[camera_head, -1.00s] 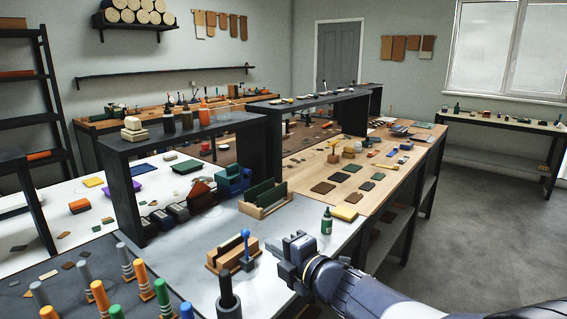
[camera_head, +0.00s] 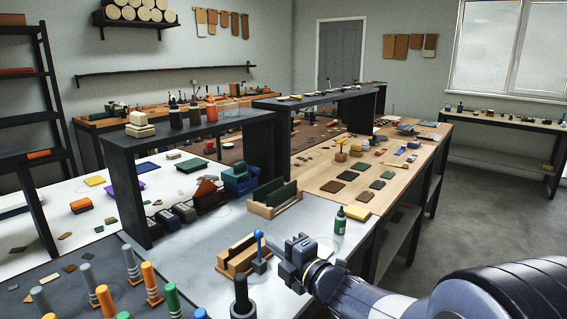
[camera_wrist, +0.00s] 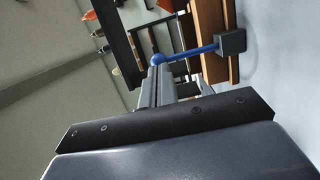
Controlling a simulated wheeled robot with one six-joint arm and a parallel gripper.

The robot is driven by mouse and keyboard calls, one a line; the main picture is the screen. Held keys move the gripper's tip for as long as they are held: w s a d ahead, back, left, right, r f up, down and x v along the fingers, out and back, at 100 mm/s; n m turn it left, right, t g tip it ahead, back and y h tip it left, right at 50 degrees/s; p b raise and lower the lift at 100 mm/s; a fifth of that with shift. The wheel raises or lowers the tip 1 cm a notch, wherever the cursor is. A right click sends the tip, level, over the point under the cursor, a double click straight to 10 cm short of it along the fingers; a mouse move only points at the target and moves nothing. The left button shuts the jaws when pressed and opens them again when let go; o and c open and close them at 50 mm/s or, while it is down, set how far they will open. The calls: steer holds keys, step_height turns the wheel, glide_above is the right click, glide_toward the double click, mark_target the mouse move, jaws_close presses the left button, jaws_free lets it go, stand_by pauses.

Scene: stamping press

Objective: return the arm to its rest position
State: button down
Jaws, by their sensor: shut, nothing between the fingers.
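My gripper (camera_head: 284,270) is in the lower middle of the head view, over the front edge of the white worktop (camera_head: 335,255). Its fingers are shut and hold nothing. In the wrist view my gripper's fingers (camera_wrist: 156,88) are together and point up the picture. A blue-knobbed stamp (camera_head: 259,252) on a dark base stands just left of my gripper; its blue handle (camera_wrist: 195,51) shows beyond the fingertips in the wrist view. I cannot tell the exact gap between them. My arm reaches in from the lower right.
A wooden block holder (camera_head: 237,258) stands beside the stamp. A dark shelf (camera_head: 185,130) bridges the worktop at left. Orange and grey posts (camera_head: 152,284) stand front left. Open floor (camera_head: 450,235) lies to the right.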

steer(key=shift+s+d+f+m+t+y+b, duration=0.15)
steer(key=shift+s+d+f+t+y+b, duration=0.25)
steer(key=shift+b, duration=0.5)
steer(key=shift+s+d+f+m+t+y+b, duration=0.15)
steer(key=shift+d+f+t+y+b, duration=0.3)
steer(key=shift+f+t+b, duration=0.35)
steer(key=r+b+v, duration=0.1)
steer(key=v, duration=1.1)
steer(key=shift+s+d, duration=0.2)
steer(key=shift+m+h, duration=0.25)
steer(key=shift+m, duration=0.05)
